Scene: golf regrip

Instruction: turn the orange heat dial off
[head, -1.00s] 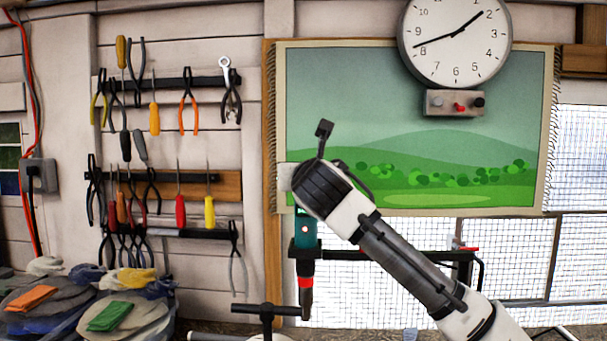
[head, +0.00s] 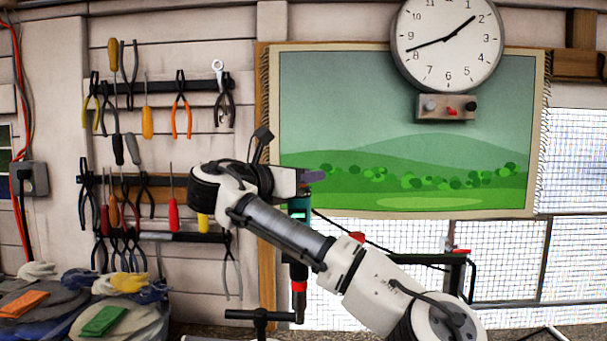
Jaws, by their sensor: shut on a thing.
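I see no orange heat dial; it may be hidden behind my arm and gripper. A teal heat tool (head: 300,207) with a dark lower part and a red band hangs nozzle-down at the black rail, partly covered by my arm. My gripper (head: 311,176) is just above the tool's teal top, pointing right. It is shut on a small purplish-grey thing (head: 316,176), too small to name. I cannot tell whether the gripper touches the tool.
A black rail (head: 455,258) with red clamp handles (head: 461,252) runs behind my forearm. A black T-handle (head: 260,317) stands at the bottom. Pliers and screwdrivers hang on the left wall. A clock (head: 447,45) hangs above.

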